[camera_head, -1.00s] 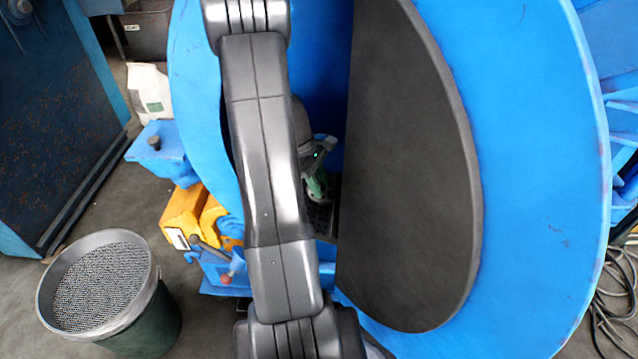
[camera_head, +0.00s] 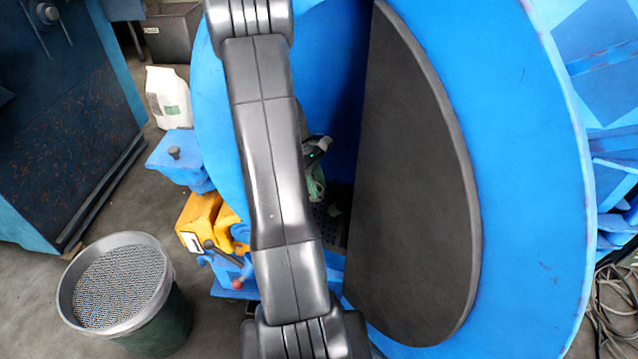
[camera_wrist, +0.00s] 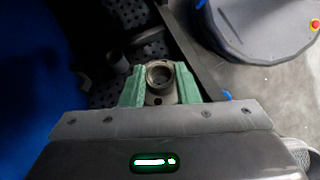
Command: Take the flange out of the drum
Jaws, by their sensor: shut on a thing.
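In the wrist view my gripper (camera_wrist: 160,90) has green fingers closed on a round metal flange (camera_wrist: 159,74) with a hole through its middle. The flange sits between the fingertips, above the dark perforated floor of the drum. In the head view the drum (camera_head: 345,60) is a large blue round housing with a dark half-disc panel (camera_head: 425,190). My arm crosses in front of the drum's opening. Only part of my gripper (camera_head: 316,185) shows there, beside the arm, and the flange is hidden.
A dark green bin with a mesh-like top (camera_head: 120,285) stands on the floor at the lower left. Yellow parts (camera_head: 198,218) and a blue bracket (camera_head: 180,160) stick out left of the drum. A white bag (camera_head: 168,97) stands behind. Cables (camera_head: 612,305) lie at the right.

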